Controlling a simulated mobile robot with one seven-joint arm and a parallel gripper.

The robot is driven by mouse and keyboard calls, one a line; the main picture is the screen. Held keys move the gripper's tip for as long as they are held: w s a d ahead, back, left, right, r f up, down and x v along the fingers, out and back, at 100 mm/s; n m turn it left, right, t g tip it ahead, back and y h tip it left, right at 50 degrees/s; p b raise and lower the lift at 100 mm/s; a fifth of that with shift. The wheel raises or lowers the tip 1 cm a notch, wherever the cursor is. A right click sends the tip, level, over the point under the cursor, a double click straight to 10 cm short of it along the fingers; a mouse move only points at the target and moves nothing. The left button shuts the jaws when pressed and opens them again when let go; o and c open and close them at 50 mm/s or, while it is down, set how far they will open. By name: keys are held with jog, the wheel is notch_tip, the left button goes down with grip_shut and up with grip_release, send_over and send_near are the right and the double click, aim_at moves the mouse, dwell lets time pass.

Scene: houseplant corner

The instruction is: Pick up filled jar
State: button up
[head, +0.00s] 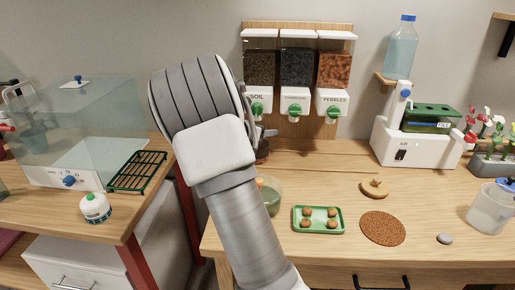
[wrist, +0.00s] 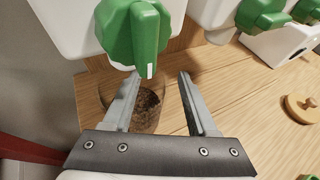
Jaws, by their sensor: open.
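A clear jar with dark soil in it (wrist: 148,105) stands on the wooden surface under the soil dispenser's green knob (wrist: 133,32). In the head view only a dark part of the jar (head: 262,152) shows past my arm. My gripper (wrist: 156,80) is open, and its two fingers point toward the dispenser. The jar shows between the fingers in the wrist view, with no visible contact. I cannot tell how far below or beyond the fingertips it is. In the head view my gripper (head: 266,132) is mostly hidden by my wrist.
Charcoal (head: 297,70) and pebble (head: 334,72) dispensers hang beside the soil one. A greenish glass vessel (head: 270,197), a green tray (head: 318,231), a cork lid (head: 375,187) and a round cork mat (head: 383,229) are on the bench. A glass case (head: 75,120) stands left.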

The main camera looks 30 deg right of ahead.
jog(key=shift+d, duration=0.1)
grip_shut()
dwell(1.4)
